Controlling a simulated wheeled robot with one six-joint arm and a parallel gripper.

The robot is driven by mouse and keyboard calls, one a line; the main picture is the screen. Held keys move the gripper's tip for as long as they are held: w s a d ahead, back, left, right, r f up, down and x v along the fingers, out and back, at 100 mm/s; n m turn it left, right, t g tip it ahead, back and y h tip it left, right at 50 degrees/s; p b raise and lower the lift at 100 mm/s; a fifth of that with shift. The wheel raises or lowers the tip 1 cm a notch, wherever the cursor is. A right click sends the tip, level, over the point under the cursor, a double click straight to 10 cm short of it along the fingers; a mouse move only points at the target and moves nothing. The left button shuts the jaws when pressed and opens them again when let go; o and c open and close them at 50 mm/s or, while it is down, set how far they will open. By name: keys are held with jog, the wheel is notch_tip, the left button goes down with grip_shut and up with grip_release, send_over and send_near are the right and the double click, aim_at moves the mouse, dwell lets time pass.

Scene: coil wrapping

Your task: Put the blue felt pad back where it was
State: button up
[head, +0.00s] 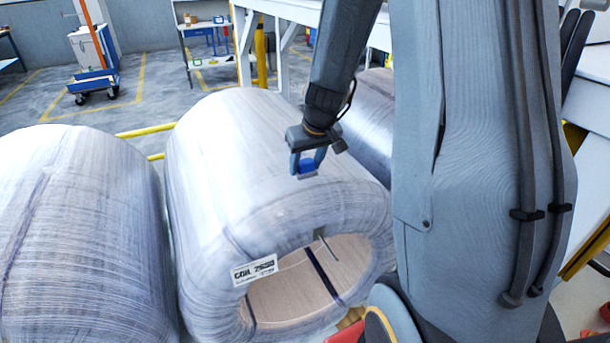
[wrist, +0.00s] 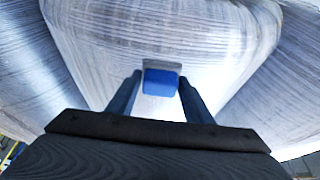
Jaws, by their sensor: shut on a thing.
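My gripper (head: 307,170) is above the top of the middle wrapped coil (head: 215,160), toward its front end. Its two fingers are shut on a small blue pad (head: 306,165) with a grey part along one edge. In the wrist view the blue pad (wrist: 161,82) sits between the fingertips, with the pale wrapped surface of the coil (wrist: 130,35) behind it. I cannot tell whether the pad touches the coil.
Another wrapped coil (head: 75,230) stands close on the left, and a third (head: 370,110) is partly hidden behind my arm. A white label (head: 254,270) hangs at the middle coil's opening. A blue cart (head: 95,82) and a workbench (head: 208,62) are farther back.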

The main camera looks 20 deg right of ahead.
aim_at(306, 172)
jog(key=shift+f+b, duration=0.55)
jog(key=shift+f, duration=1.35)
jog(key=shift+f, duration=0.15)
jog(key=o, duration=1)
jog(key=shift+r, duration=0.2)
jog(key=shift+s+r, duration=0.1)
jog(key=shift+r, duration=0.2)
jog(key=v, duration=1.1)
jog(key=s+a+f+g, duration=0.1)
jog(key=s+a+f, duration=0.1)
jog(key=s+a, duration=0.2)
jog(key=s+a+f+g, duration=0.1)
jog(key=s+a+f, duration=0.1)
jog(key=s, duration=0.3)
jog(key=s+a+f+g, duration=0.1)
jog(key=s+a+f, duration=0.1)
jog(key=s+a, duration=0.3)
jog(key=shift+s+a+f, duration=0.15)
jog(key=shift+s+a, duration=0.05)
jog(key=shift+a, duration=0.15)
jog(key=shift+f, duration=0.2)
